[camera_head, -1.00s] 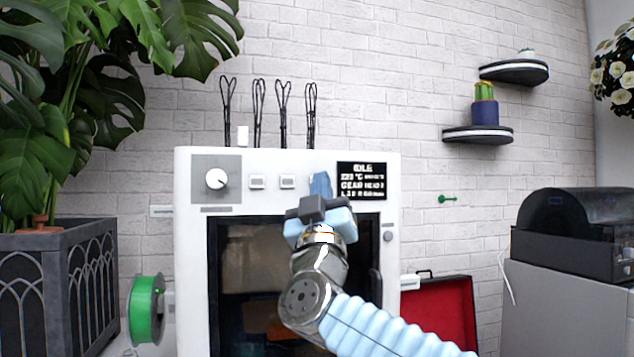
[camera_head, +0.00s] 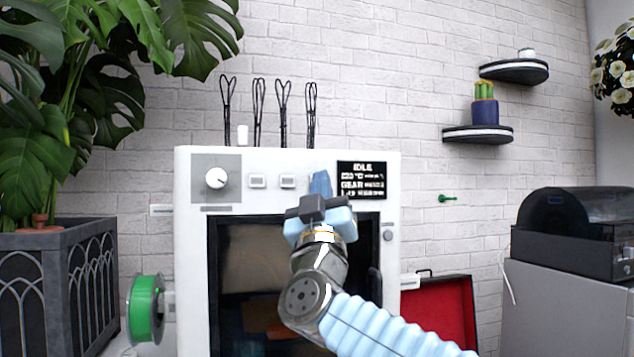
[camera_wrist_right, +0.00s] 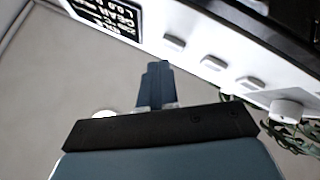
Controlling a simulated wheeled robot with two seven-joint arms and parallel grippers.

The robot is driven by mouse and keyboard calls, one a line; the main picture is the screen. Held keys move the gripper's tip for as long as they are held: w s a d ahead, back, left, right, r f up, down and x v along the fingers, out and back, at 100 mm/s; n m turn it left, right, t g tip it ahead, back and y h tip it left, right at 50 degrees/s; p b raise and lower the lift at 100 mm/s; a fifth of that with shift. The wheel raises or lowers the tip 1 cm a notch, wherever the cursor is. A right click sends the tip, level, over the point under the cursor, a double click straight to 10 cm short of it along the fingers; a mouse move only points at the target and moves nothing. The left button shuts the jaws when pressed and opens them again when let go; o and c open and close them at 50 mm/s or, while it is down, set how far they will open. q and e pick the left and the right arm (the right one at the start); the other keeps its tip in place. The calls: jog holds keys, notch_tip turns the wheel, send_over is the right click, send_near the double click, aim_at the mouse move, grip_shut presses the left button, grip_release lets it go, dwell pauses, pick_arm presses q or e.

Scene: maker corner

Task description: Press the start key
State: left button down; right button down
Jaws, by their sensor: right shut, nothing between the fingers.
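The white printer (camera_head: 188,250) has a front panel with a knob (camera_head: 216,179), a row of small keys and a black display (camera_head: 362,181) that reads IDLE. Two keys, the left key (camera_head: 257,181) and the middle key (camera_head: 287,181), show in the head view. The wrist view shows three, with the key nearest the display (camera_wrist_right: 174,42) just past my fingertips; my fingers hide it in the head view. My right gripper (camera_head: 320,184) is shut and empty, its tips (camera_wrist_right: 157,68) in front of the panel. I cannot tell whether they touch the key. Which key is start is not readable.
A green spool (camera_head: 146,309) hangs at the printer's left side, beside a large potted plant (camera_head: 55,280). Black wire loops (camera_head: 283,110) stand above the printer. A red-lined open case (camera_head: 440,312) and a grey cabinet (camera_head: 560,310) are at right.

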jog(key=shift+w, duration=0.1)
dwell(0.6)
jog(key=shift+w+a+p, duration=0.15)
jog(key=shift+w+p, duration=0.1)
jog(key=shift+p, duration=0.05)
jog(key=shift+w+a, duration=0.1)
jog(key=shift+w, duration=0.3)
dwell(0.5)
jog(key=shift+s, duration=0.1)
jog(key=shift+s+d, duration=0.2)
jog(key=shift+s, duration=0.45)
jog(key=shift+s+d+b, duration=0.25)
jog(key=shift+s+b, duration=0.2)
jog(key=shift+s, duration=0.35)
jog(key=shift+s+d+b, duration=0.3)
jog(key=shift+s+b, duration=0.2)
jog(key=shift+s, duration=0.3)
jog(key=shift+s+d+b, duration=0.25)
jog(key=shift+s+b, duration=0.2)
jog(key=shift+s, duration=0.35)
